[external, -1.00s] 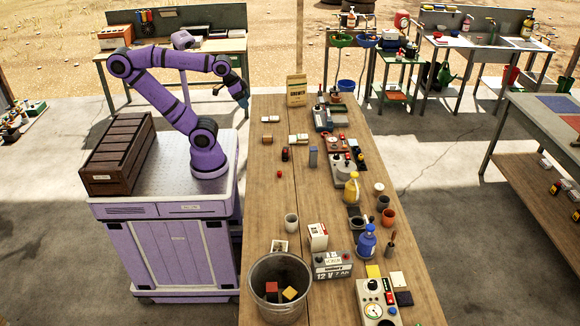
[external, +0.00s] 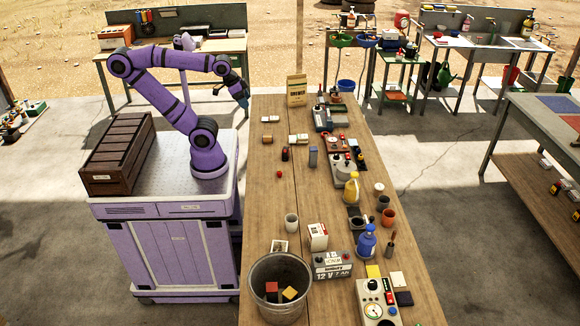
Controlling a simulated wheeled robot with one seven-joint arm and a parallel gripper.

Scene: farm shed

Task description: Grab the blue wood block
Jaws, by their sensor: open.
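A small upright blue-grey block (external: 313,157) stands on the long wooden table (external: 268,215), left of a grey control box; it looks like the blue wood block, though its material is too small to tell. My gripper (external: 243,101) is open and empty, pointing down near the table's far left edge. It is above and to the left of the block, well apart from it.
A metal bucket (external: 279,313) holding blocks stands at the near end.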

